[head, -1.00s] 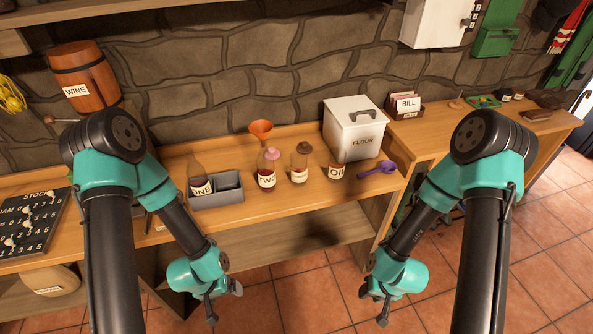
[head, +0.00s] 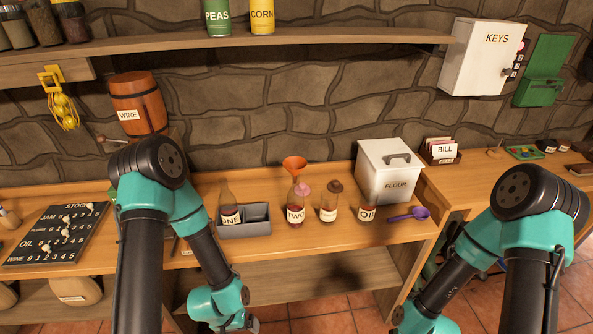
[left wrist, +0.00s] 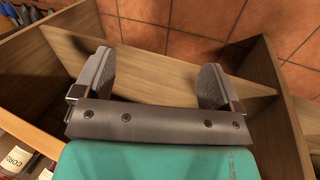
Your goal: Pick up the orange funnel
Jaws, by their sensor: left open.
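The orange funnel (head: 294,163) shows in the head view near the back of the wooden counter, wide mouth up. Its lower end is close behind the bottle labelled TWO (head: 295,214), which has a pink top; I cannot tell what holds the funnel up. My left gripper (head: 240,325) is low at the bottom edge of the head view, in front of the counter and well below the funnel. In the left wrist view its two fingers (left wrist: 155,82) are apart with nothing between them. My right gripper is out of frame; only its arm shows.
A grey divided bin (head: 246,229) holds bottle ONE (head: 228,208). A brown-topped bottle (head: 329,203), an OIL container (head: 367,212), a purple scoop (head: 408,214) and a white FLOUR box (head: 390,172) stand to the right. A shelf (head: 330,42) runs above. The counter's front strip is clear.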

